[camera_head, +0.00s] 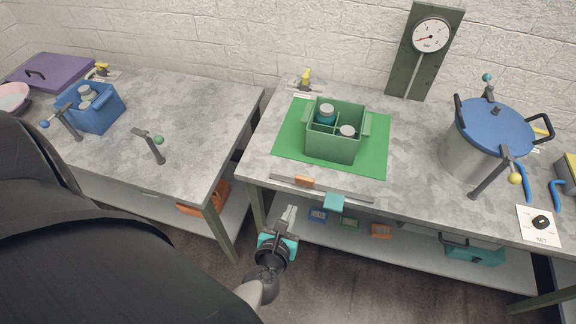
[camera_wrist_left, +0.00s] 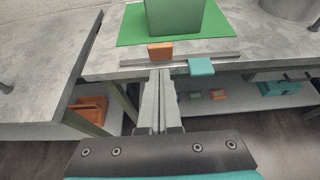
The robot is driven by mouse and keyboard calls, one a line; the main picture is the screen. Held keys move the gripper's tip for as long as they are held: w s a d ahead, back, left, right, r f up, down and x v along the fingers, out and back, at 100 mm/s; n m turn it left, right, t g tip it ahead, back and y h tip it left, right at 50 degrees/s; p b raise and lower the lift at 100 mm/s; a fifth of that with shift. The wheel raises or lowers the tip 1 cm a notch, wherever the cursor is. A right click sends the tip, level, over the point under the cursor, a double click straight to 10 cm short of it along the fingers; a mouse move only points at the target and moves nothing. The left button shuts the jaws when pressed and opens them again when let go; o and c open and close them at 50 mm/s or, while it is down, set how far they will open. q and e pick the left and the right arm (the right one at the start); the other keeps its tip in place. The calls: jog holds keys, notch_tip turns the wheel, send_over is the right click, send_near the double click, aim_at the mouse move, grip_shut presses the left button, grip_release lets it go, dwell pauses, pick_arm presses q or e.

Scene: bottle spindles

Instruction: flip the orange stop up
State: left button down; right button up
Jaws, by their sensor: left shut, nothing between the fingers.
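The orange stop (camera_head: 304,181) sits on the metal rail (camera_head: 345,193) along the front edge of the right-hand table. In the left wrist view the orange stop (camera_wrist_left: 160,52) rises on the table side of the rail. A teal stop (camera_head: 333,202) sits to its right on the same rail and hangs over the front edge; it also shows in the left wrist view (camera_wrist_left: 201,67). My left gripper (camera_head: 290,214) is shut and empty, in front of the table edge. In the left wrist view its fingertips (camera_wrist_left: 159,74) point at the orange stop, apparently just short of it.
A green crate (camera_head: 333,145) with bottles stands on a green mat (camera_head: 290,143) behind the rail. A blue-lidded pot (camera_head: 468,155) stands to the right. A gap separates this table from the left table (camera_head: 200,110). A lower shelf (camera_head: 410,252) holds small boxes.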

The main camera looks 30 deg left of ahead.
pick_arm(q)
jog(key=shift+v, duration=1.1)
